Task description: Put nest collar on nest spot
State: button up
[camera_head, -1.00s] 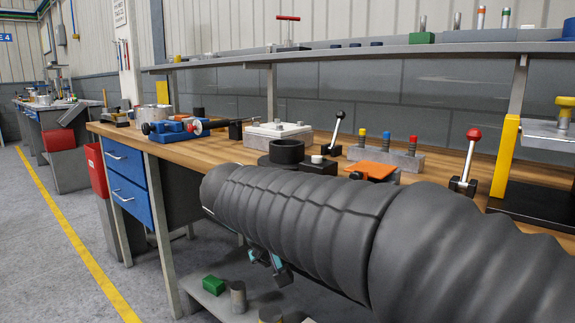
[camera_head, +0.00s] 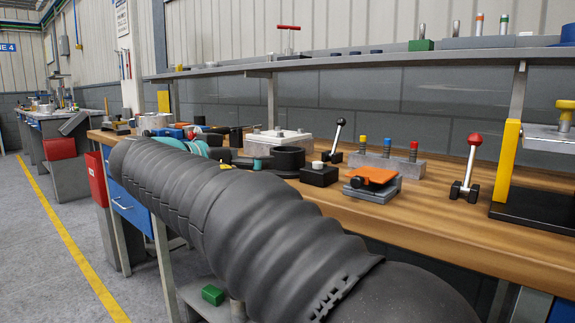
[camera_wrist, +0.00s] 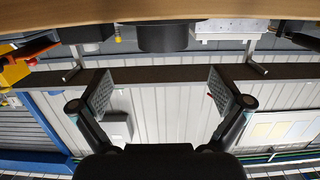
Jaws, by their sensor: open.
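The black round collar (camera_head: 287,157) stands on the wooden bench, just beyond my arm in the head view. I take this black ring as the nest collar; in the upside-down wrist view it shows as a dark cylinder (camera_wrist: 161,38) ahead of the fingers, near the middle. My gripper (camera_wrist: 160,90) is open and empty, its two pads wide apart and clear of the collar. In the head view my arm hides most of the gripper. I cannot tell which place is the nest spot.
A black block with a white knob (camera_head: 319,175), an orange-topped fixture (camera_head: 373,180) and a grey block with coloured pins (camera_head: 388,162) stand right of the collar. A pale plate (camera_head: 273,140) is behind it. A red-knobbed lever (camera_head: 469,165) stands farther right.

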aim_at(276, 157)
jog(key=p+x, duration=0.1)
jog(key=x, duration=1)
jog(key=shift+w+f, duration=0.2)
jog(key=c, duration=1.1)
jog(key=shift+c, duration=1.1)
jog(key=shift+r, duration=0.1)
